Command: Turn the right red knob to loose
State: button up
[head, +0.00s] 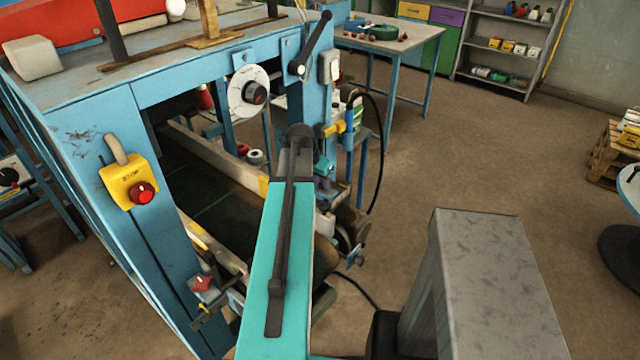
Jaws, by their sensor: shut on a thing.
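A red knob (203,284) sits on a small plate at the near left end of the blue machine's (120,110) roller. My arm crosses the middle of the view and reaches the machine's right side. My gripper (326,190) is small and partly hidden there, beside the roller's right end. It is shut at the spot matching the left knob's place. The right red knob itself does not show; gripper and wrist cover that spot. Its turn position cannot be read.
A yellow stop box (122,184) with a red button is on the machine's left post. A white dial (249,91) and black lever (314,43) are above. A hanging black cable (380,150) is right of my gripper. Floor (440,150) is clear to the right.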

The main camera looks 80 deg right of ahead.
jog(key=n+t, duration=0.1)
jog(key=n, duration=0.1)
jog(key=s+n+t+b, duration=0.1)
jog(key=n, duration=0.2)
jog(key=s+n+t+b, duration=0.1)
jog(key=n, duration=0.1)
jog(key=shift+n, duration=0.4)
jog(key=n, duration=0.2)
jog(key=s+n+t+b, duration=0.1)
jog(key=n, duration=0.1)
jog(key=n+t, duration=0.1)
jog(key=shift+s+d+n+y, duration=0.15)
jog(key=shift+d+n+y, duration=0.15)
jog(key=shift+d+n, duration=0.1)
jog(key=shift+s+d+n+t+y+b, duration=0.1)
jog(key=shift+d+n+t+y+b, duration=0.2)
jog(key=shift+n, duration=0.6)
jog(key=shift+s+a+n+t+y+b, duration=0.1)
jog(key=shift+n+y+b, duration=0.3)
jog(key=shift+n, duration=0.5)
jog(key=o, duration=1.1)
jog(key=shift+c, duration=0.2)
jog(key=shift+r, duration=0.15)
jog(key=b+v, duration=0.2)
jog(key=v, duration=1.1)
jog(key=shift+r+b, duration=0.3)
jog(key=shift+b, duration=0.1)
